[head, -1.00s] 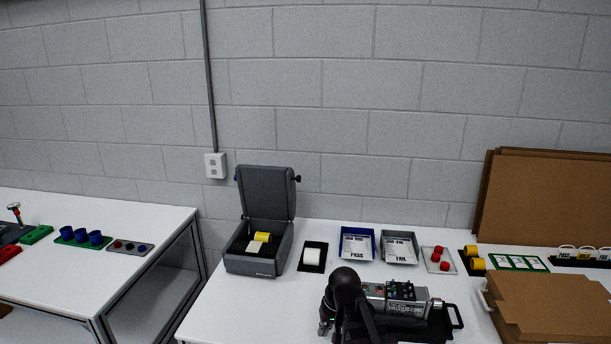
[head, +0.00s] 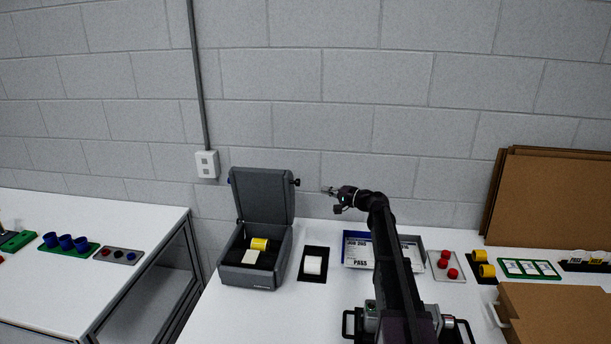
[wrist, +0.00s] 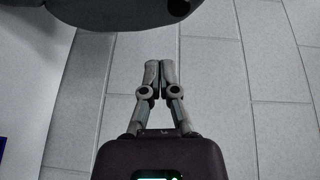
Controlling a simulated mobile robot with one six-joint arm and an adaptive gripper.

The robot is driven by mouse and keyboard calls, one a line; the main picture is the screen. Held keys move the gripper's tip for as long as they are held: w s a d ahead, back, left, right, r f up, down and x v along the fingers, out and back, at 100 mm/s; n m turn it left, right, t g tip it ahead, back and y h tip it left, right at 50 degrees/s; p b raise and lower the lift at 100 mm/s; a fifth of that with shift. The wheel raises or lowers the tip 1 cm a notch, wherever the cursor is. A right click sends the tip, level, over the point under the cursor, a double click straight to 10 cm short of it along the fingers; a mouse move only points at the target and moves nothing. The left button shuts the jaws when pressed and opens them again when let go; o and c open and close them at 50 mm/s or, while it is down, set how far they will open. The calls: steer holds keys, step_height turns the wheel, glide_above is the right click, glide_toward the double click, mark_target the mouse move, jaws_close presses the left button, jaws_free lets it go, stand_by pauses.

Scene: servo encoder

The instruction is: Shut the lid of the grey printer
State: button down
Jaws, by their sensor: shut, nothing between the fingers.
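The grey printer (head: 250,280) stands on the white table, left of centre in the head view. Its lid (head: 264,195) is open and stands nearly upright at the back. A yellow roll (head: 259,244) and a pale label piece lie inside the printer. My gripper (head: 325,190) is to the right of the lid, near the height of its upper part, apart from it and pointing left. In the wrist view my gripper (wrist: 159,64) has its fingers together and empty. A dark rounded shape, likely the lid (wrist: 110,12), crosses the top of that view.
A black tray with white labels (head: 313,265) lies right of the printer. A blue PASS tray (head: 356,262) is partly behind my arm. Red parts (head: 447,260) and cardboard sheets (head: 550,200) stand farther right. The wall is close behind the printer.

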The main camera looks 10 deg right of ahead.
mark_target(293, 176)
steer(key=shift+w+d+r+m+t, duration=0.25)
steer(key=shift+w+d+r, duration=0.25)
steer(key=shift+w, duration=0.1)
steer(key=shift+w+d+r+m+t, duration=0.25)
steer(key=shift+w+d+r, duration=0.15)
steer(key=shift+w, duration=0.2)
steer(key=shift+w+f, duration=0.1)
steer(key=shift+w, duration=0.05)
steer(key=w+a, duration=0.1)
steer(key=a, duration=0.1)
steer(key=w+a, duration=0.1)
steer(key=a, duration=0.2)
steer(key=w+a, duration=0.1)
steer(key=a, duration=0.2)
steer(key=shift+w+a, duration=0.2)
steer(key=shift+w, duration=0.1)
steer(key=shift+s+a, duration=0.2)
steer(key=shift+s, duration=0.05)
steer(key=shift+s, duration=0.15)
